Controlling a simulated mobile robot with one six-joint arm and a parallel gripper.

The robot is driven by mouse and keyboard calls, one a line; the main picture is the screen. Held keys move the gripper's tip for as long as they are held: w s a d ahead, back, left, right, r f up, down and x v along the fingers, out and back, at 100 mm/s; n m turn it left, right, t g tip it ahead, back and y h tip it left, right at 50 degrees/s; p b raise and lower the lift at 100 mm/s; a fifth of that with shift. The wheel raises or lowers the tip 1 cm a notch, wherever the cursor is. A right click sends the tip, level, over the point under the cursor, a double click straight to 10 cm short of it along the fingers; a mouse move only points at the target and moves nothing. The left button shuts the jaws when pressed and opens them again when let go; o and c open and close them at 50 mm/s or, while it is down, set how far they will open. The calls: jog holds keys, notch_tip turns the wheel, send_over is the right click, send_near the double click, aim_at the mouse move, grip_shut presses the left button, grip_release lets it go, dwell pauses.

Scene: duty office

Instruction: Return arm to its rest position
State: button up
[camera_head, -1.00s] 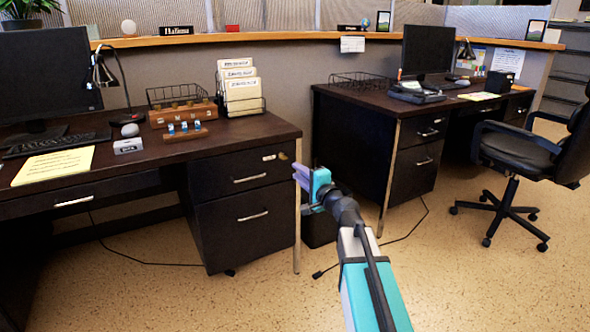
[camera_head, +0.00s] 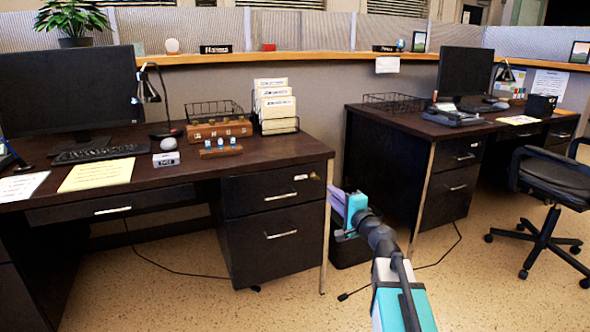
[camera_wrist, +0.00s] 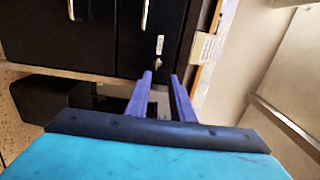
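My gripper (camera_head: 340,205) is at the end of my teal and grey arm, in front of the gap between the two dark desks. In the wrist view my gripper (camera_wrist: 160,88) shows two purple fingers standing apart, with nothing held between them. The near desk's drawer unit (camera_head: 275,225) is just left of the fingers in the head view. Whether the fingers touch anything is not clear, but I see no contact.
A black bin (camera_head: 350,252) stands on the floor behind my gripper. The right desk (camera_head: 385,165) and an office chair (camera_head: 555,190) are beyond my arm. A cable (camera_head: 400,268) lies on the floor. Open floor (camera_head: 480,290) lies right of my arm.

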jog(key=s+a+f+n+g+p, duration=0.1)
jog(key=s+a+f+g+p, duration=0.35)
jog(key=p, duration=0.45)
jog(key=s+a+f+n+g+p, duration=0.1)
jog(key=s+a+f+g+p, duration=0.15)
jog(key=a+f+p, duration=0.45)
jog(key=s+a+f+n+g+p, duration=0.2)
jog(key=s+f+n+g+p, duration=0.2)
jog(key=s+f+p, duration=0.75)
jog(key=s+d+f+n+g+h+p, duration=0.1)
jog(key=s+f+n+g+p, duration=0.2)
jog(key=s, duration=0.8)
jog(key=s+d+f+n+g+p, duration=0.1)
jog(key=s+g+p, duration=0.3)
jog(key=s, duration=0.8)
jog(key=s+d+n+g+h, duration=0.4)
jog(key=s+d, duration=0.4)
jog(key=s, duration=0.5)
jog(key=shift+d+f+g+h+p, duration=0.2)
jog(key=shift+f+g+h+p, duration=0.05)
jog(key=shift+g+h+p, duration=0.1)
